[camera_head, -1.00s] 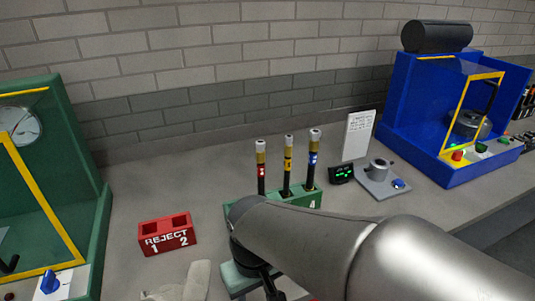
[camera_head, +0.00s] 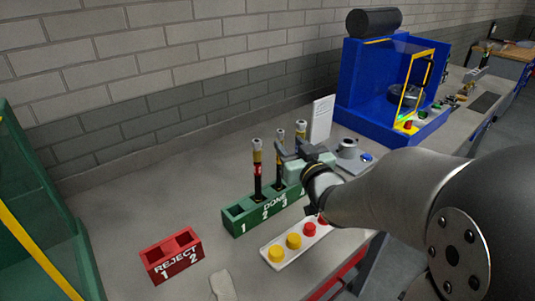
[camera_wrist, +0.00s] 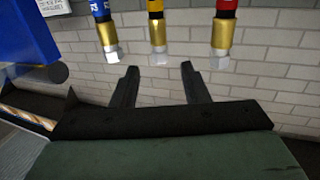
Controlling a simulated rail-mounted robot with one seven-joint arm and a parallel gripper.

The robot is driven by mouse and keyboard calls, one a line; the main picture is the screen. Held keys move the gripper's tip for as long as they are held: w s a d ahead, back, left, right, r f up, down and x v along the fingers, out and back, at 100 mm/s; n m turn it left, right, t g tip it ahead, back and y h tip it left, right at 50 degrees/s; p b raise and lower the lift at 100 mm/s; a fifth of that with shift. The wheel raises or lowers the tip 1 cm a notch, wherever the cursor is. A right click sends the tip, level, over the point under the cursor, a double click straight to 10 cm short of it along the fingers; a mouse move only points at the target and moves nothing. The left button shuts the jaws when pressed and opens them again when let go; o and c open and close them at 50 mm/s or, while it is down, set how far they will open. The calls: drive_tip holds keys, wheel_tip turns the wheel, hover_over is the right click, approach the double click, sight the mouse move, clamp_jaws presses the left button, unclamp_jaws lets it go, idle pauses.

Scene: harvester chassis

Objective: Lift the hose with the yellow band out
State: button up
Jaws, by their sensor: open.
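Three black hoses with brass and silver tops stand upright in the green DONE rack (camera_head: 238,222). The yellow-banded hose (camera_wrist: 156,28) is the middle one in the wrist view; in the head view my gripper partly covers it. The red-banded hose (camera_head: 257,170) stands to its left in the head view, the blue-banded hose (camera_wrist: 102,28) on its other side. My gripper (camera_head: 284,152) is open and empty at the rack. In the wrist view, its fingers (camera_wrist: 158,76) point towards the yellow-banded hose, whose silver end lines up with the gap, apparently not gripped.
The red REJECT rack (camera_head: 172,257) stands left with its two slots empty. A white strip with yellow and red buttons (camera_head: 293,241) lies in front of the green rack. A white card (camera_head: 321,120), a grey fixture (camera_head: 347,150) and a blue machine (camera_head: 385,85) stand behind to the right.

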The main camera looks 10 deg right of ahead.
sight(282, 135)
drive_tip(key=w, duration=0.3)
drive_tip(key=w+a+p, duration=0.1)
drive_tip(key=w, duration=0.2)
drive_tip(key=shift+w+a, duration=0.15)
drive_tip(key=shift+w, duration=0.15)
clamp_jaws()
